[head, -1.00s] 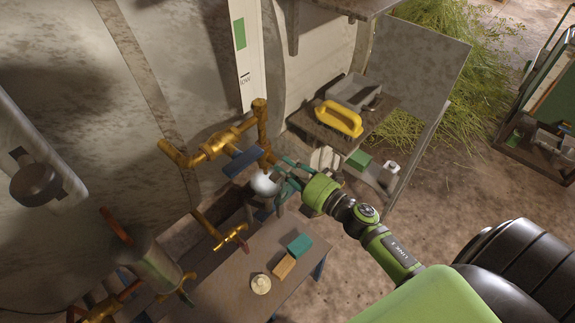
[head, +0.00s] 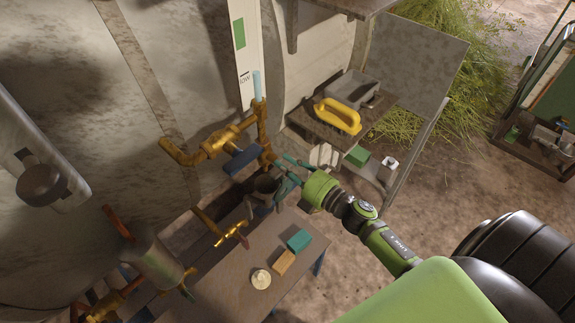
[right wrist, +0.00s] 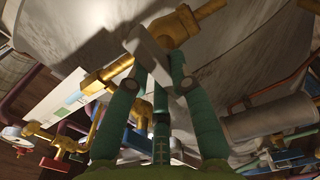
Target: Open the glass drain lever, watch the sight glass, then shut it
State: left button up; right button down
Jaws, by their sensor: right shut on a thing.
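The white sight-glass board (head: 238,50) stands upright on the boiler with a green band and a "LOW" mark. A light blue column (head: 257,85) shows at the foot of the glass, above the brass fitting (head: 262,125). My right gripper (head: 287,168) is at the lower end of this brass pipework. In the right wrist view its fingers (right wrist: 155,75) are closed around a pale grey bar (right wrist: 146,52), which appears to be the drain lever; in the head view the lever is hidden. A dark open cup (head: 266,185) sits below the fitting. My left gripper is out of view.
A blue handle (head: 241,161) juts from the brass pipe close to the gripper. Below is a small table (head: 235,275) with a teal block, an orange block and a pale round dish.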

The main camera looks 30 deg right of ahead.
jog(key=c, duration=1.1)
grip_release()
jog(key=v, duration=1.2)
